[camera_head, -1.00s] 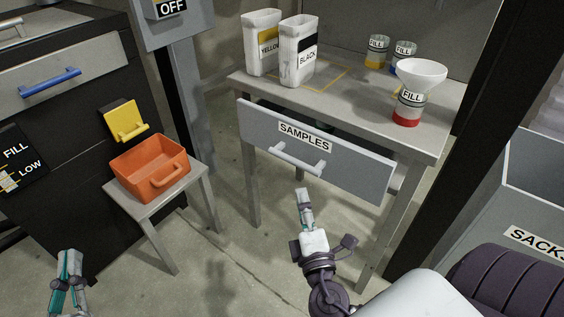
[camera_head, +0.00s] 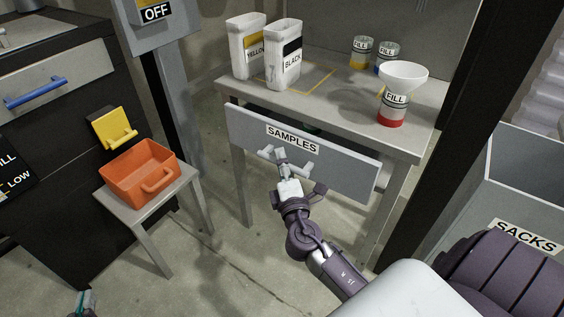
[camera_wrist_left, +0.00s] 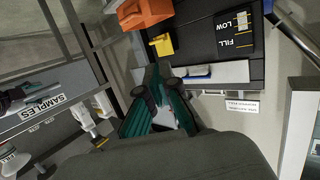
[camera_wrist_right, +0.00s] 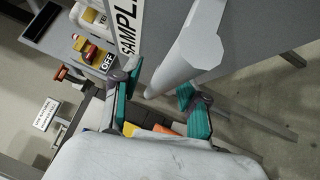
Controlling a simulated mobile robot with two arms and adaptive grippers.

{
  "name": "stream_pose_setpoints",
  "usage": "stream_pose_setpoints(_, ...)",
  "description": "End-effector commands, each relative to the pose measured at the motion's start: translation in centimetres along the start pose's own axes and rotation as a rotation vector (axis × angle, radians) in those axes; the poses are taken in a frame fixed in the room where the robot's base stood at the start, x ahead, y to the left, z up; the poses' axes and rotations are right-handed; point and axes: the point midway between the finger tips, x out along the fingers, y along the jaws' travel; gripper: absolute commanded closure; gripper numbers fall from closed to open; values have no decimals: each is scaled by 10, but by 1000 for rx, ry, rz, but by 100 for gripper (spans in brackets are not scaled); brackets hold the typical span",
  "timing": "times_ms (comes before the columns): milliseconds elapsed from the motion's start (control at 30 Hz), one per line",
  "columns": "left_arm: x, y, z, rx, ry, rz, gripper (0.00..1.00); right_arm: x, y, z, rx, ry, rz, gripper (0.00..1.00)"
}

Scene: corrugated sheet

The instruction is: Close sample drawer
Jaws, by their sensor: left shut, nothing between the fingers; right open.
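The sample drawer (camera_head: 345,166) has a grey front labelled SAMPLES and stands out from under the grey table, partly open. Its light bar handle (camera_head: 306,173) is partly covered by my right gripper (camera_head: 280,158). My right gripper is open at the handle's left part. In the right wrist view the handle (camera_wrist_right: 187,50) reaches between the spread fingers of the right gripper (camera_wrist_right: 160,100); contact cannot be told. My left gripper (camera_head: 84,302) is at the bottom left edge, shut and empty, away from the drawer. The drawer's inside is mostly hidden.
An orange bin (camera_head: 140,174) sits on a stool at left, beside a dark cabinet. A SACKS box (camera_head: 520,205) stands at right. The floor before the drawer is clear.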

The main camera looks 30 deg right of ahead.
Motion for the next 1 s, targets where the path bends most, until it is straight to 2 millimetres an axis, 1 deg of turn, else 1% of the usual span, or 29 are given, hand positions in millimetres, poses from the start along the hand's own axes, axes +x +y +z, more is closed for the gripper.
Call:
stream_pose_setpoints(33, 0, 0, 0, 0, 0, 0, 100, 0, 0, 0, 0, 0, 0, 57)
stream_pose_setpoints(67, 0, 0, 0, 0, 0, 0, 100, 0, 0, 0, 0, 0, 0, 60)
stream_pose_setpoints(300, 0, 0, 0, 0, 2, -1, 100, 0, 0, 0, 0, 0, 0, 100)
stream_pose_setpoints(633, 0, 0, 0, 0, 3, -1, 100, 0, 0, 0, -1, 0, 0, 100)
stream_pose_setpoints(733, 1, 0, -2, 0, 18, 1, 100, 8, -3, 9, -4, -2, 1, 100)
stream_pose_setpoints(900, 2, 3, -16, -1, 96, 8, 100, 26, -8, 26, -2, -2, 1, 100)
stream_pose_setpoints(1000, 2, 3, -17, -1, 97, 8, 100, 25, -8, 26, -1, -1, 0, 100)
